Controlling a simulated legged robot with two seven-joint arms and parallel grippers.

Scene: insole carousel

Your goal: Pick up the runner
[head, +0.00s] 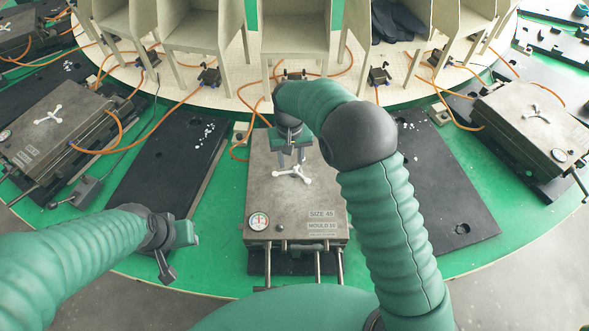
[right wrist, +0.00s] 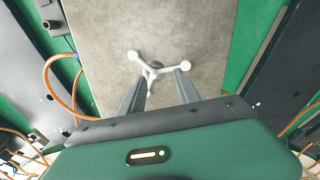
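The runner (head: 292,175) is a small white three-armed piece with rounded ends, lying on the grey top of the mould (head: 325,190) marked "SIZE 45". In the right wrist view the runner (right wrist: 150,72) lies just beyond and partly between the fingertips. My right gripper (head: 293,162) points down over the runner, and its two fingers (right wrist: 160,76) stand apart with nothing held. I cannot tell whether they touch it. My left gripper (head: 168,268) hangs at the lower left, away from the mould; its finger opening is unclear.
Similar moulds with white runners stand at the left (head: 60,125) and right (head: 535,120). Orange hoses (head: 255,115) run behind the mould. Dark flat plates (head: 165,165) lie beside it on the green carousel. Beige chair-like stands (head: 295,30) line the back.

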